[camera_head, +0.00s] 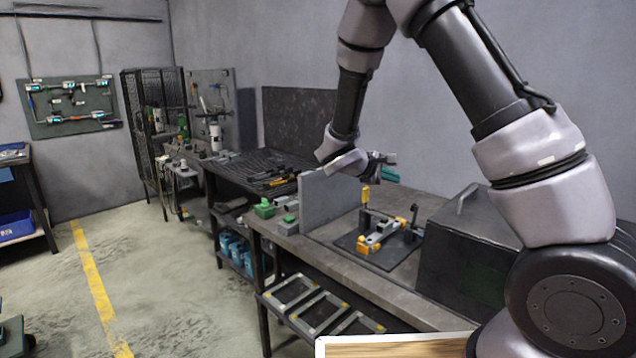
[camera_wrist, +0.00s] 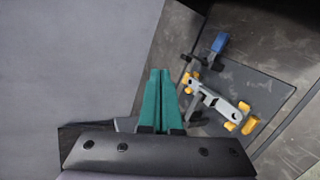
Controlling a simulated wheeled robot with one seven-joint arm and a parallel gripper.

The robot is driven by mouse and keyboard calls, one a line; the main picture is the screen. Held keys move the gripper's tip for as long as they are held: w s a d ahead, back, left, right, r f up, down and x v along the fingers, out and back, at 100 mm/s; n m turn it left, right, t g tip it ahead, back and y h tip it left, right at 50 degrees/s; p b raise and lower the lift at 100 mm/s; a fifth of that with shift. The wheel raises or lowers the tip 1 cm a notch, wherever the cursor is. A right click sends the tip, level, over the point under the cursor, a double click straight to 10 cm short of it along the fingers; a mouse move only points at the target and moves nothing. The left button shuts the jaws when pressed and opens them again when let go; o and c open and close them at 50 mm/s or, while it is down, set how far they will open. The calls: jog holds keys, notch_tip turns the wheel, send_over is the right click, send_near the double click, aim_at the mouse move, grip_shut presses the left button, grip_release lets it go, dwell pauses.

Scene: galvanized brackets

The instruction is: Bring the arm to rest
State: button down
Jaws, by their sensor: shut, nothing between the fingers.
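My arm reaches over the workbench in the head view, bent down from the upper right. My gripper (camera_head: 385,167) is held in the air above the bench, close to the upright grey panel (camera_head: 322,199). In the wrist view its two green fingers (camera_wrist: 160,100) lie side by side, shut with nothing between them. Below and to the right of the fingers is a fixture with a grey bracket piece and yellow clamps (camera_wrist: 222,106) on a dark plate. The same fixture (camera_head: 378,234) shows on the bench in the head view.
A dark box (camera_head: 463,262) stands on the bench right of the fixture. Small green blocks (camera_head: 265,209) lie left of the grey panel. Metal frames (camera_head: 320,307) lie on the lower shelf. A further bench with tools (camera_head: 250,171) stands behind. The floor at left is open.

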jog(key=s+d+r+m+g+y, duration=0.3)
jog(key=s+d+r+m, duration=0.15)
jog(key=s, duration=0.25)
jog(key=s+d+r+m+g+y, duration=0.2)
jog(key=s+d+r+m, duration=0.25)
jog(key=s, duration=0.25)
jog(key=s+a+r+m+t+y, duration=0.2)
jog(key=s+a+r+m+y, duration=0.1)
jog(key=s+r, duration=0.3)
jog(key=s+a+r+m+t+y, duration=0.2)
jog(key=s+a+r+m+y, duration=0.1)
jog(key=s+r, duration=0.3)
jog(key=shift+s+y, duration=0.7)
jog(key=shift+s, duration=0.3)
